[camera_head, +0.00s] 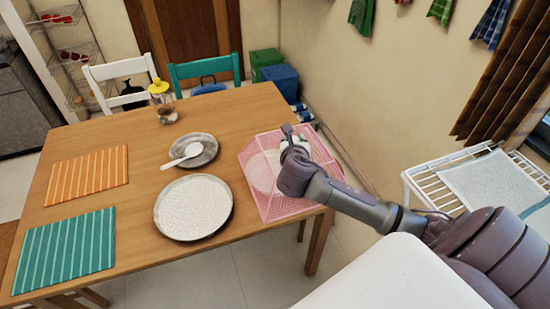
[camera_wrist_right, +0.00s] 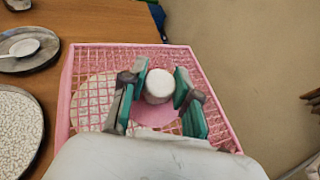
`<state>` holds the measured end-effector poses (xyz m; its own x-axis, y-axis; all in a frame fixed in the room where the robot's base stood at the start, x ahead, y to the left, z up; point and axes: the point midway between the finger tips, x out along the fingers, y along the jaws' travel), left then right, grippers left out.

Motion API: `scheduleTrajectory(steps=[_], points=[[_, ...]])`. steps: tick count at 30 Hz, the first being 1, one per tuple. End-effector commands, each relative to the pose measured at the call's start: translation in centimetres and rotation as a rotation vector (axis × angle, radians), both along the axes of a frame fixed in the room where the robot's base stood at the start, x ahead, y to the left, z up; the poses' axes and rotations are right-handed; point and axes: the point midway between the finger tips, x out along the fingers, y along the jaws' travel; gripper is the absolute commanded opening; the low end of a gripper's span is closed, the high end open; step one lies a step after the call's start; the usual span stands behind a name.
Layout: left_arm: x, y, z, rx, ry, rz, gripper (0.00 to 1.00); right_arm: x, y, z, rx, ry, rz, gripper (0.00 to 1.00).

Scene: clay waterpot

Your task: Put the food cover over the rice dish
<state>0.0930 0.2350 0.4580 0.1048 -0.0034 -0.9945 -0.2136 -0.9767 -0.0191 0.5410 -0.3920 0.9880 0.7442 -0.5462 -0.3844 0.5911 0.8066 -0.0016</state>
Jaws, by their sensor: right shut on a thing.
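The pink mesh food cover (camera_head: 263,165) sits at the right end of the wooden table, with a pale round shape showing through its mesh. My right gripper (camera_head: 293,137) is at the top of the cover. In the right wrist view, the fingers of my right gripper (camera_wrist_right: 160,95) stand on either side of the white knob (camera_wrist_right: 159,86) on the food cover (camera_wrist_right: 88,62) and are shut on it. The rice dish (camera_head: 194,207), a large round plate filled with white grains, lies uncovered left of the cover. It also shows in the right wrist view (camera_wrist_right: 15,130). My left gripper is not in view.
A small plate (camera_head: 209,158) with a white spoon lies behind the rice dish. A yellow-lidded jar (camera_head: 161,98) stands farther back. Orange (camera_head: 87,177) and teal (camera_head: 66,252) striped mats lie at left. A wall and white rack (camera_head: 470,180) are at right.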

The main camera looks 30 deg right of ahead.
Motion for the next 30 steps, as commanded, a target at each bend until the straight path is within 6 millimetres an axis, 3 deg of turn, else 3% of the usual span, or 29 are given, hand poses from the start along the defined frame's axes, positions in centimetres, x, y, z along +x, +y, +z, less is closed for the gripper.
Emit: scheduleTrajectory(steps=[6,12,22,30], points=[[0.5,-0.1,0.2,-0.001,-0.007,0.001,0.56,4.9,1.1,-2.8,0.002,0.000,-0.001,0.00],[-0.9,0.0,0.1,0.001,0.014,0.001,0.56,7.1,1.5,-4.2,0.000,-0.002,0.001,0.00],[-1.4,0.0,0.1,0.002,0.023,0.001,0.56,7.3,1.5,-8.1,-0.001,0.002,0.002,0.00],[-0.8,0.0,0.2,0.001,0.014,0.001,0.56,7.3,1.5,-8.4,-0.001,-0.001,0.002,0.00]])
